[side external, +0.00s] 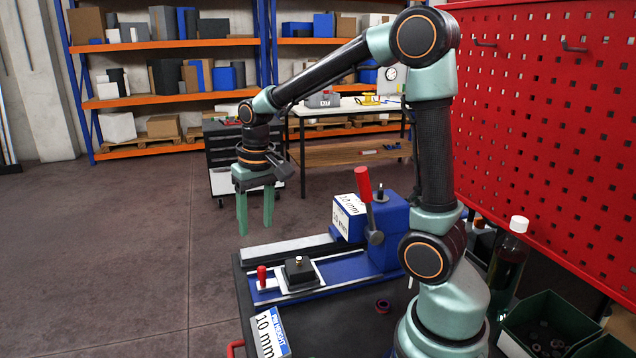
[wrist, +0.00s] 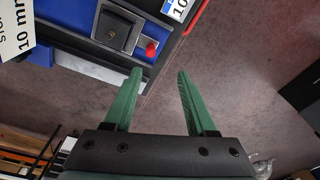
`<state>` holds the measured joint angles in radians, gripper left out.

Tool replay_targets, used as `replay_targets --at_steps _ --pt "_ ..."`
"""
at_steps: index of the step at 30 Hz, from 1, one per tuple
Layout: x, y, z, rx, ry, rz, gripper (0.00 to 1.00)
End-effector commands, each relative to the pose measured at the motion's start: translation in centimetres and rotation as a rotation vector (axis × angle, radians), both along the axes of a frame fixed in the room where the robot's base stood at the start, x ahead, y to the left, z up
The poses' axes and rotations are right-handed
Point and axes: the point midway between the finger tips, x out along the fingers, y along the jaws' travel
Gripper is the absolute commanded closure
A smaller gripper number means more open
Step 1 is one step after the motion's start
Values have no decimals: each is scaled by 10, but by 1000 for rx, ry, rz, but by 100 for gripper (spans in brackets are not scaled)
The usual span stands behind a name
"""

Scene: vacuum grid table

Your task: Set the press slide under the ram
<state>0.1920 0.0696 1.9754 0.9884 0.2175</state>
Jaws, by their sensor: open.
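The press slide is a pale plate with a black block (side external: 299,270) and a red knob (side external: 262,276). It lies on the blue track (side external: 335,269) at its left end, clear of the blue press body (side external: 393,238). The press has a red-handled lever (side external: 363,184); its ram cannot be made out. My gripper (side external: 255,222) is open and empty, raised in the air with fingers pointing down. In the wrist view, the red knob (wrist: 151,49) shows just beyond the fingertips of my gripper (wrist: 160,76), with the black block (wrist: 117,32) farther away.
A 10 mm label card (side external: 269,333) stands at the bench's front. A bottle (side external: 507,258) and green bins (side external: 549,326) sit at right, below the red pegboard (side external: 550,140). The space around my gripper is free.

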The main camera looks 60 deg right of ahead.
Motion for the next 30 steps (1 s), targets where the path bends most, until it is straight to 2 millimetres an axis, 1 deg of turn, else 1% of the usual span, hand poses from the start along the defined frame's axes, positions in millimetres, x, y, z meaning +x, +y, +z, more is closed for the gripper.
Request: replay_targets --at_steps 1,3,6,9,14,17,24,30 --pt "5 -7 -11 8 30 -30 43" --pt "10 -14 -22 15 59 -61 43" --pt "15 -21 -33 23 87 -94 43" --pt "17 -25 -40 26 103 -111 43" --pt "18 -26 -50 28 109 -116 43" --pt "17 -26 -63 28 111 -116 43" --pt "17 -25 -110 28 112 -115 43" --pt "17 -25 -142 28 109 -114 43"
